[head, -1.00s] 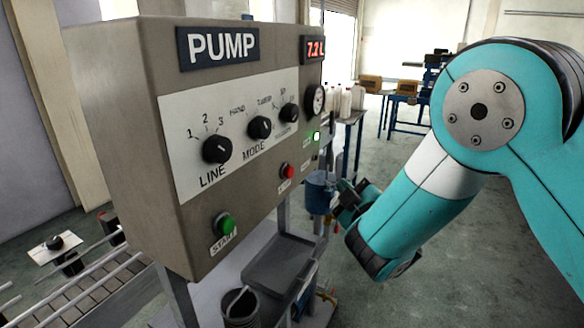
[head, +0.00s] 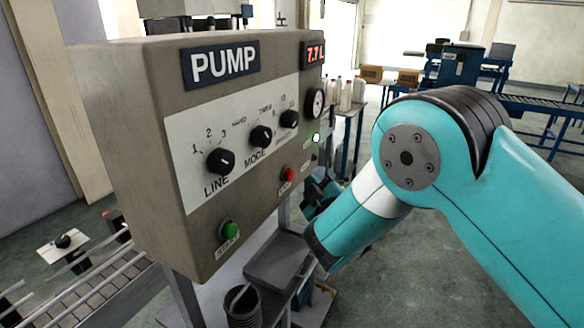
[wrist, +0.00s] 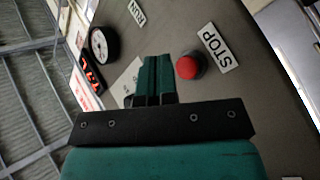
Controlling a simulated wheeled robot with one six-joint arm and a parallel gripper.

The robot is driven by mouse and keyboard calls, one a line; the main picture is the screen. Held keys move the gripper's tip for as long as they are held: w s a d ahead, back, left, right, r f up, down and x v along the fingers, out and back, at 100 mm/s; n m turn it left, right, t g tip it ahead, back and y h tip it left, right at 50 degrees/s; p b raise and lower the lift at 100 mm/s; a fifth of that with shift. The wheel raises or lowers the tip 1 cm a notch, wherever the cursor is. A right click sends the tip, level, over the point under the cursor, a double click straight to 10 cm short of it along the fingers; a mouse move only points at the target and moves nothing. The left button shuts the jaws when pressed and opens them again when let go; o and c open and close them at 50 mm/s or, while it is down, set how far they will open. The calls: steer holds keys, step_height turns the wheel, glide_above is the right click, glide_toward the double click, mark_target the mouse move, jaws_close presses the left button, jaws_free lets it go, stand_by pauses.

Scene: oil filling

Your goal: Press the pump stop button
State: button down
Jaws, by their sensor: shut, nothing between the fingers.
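The red pump stop button (head: 288,174) sits low on the grey pump box (head: 130,110), right of the green start button (head: 229,230). In the wrist view, the red button (wrist: 190,66) is beside a white STOP label (wrist: 215,48). My gripper (wrist: 157,62) is shut and empty, its teal fingertips pointing at the panel just left of the button in that view. I cannot tell the exact gap to the panel. In the head view my gripper (head: 314,190) is partly hidden by my arm, close to the right of the button.
The red display (head: 316,56) reads about 7.7 L, and a green lamp (head: 316,138) is lit. Three black knobs, including the line knob (head: 221,161), stick out of the panel. A grey tray (head: 276,260) and a dark bucket (head: 242,304) are below.

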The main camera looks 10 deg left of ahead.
steer(key=shift+w+a, duration=0.3)
steer(key=shift+a, duration=0.55)
steer(key=shift+a, duration=0.1)
stand_by(1.4)
steer(key=shift+w+a, duration=0.15)
steer(key=shift+a, duration=0.15)
steer(key=shift+w+a, duration=0.2)
steer(key=shift+a, duration=0.3)
stand_by(0.8)
steer(key=shift+d, duration=0.1)
steer(key=shift+s+d+b, duration=0.35)
steer(key=shift+d+b, duration=0.2)
steer(key=shift+d, duration=0.25)
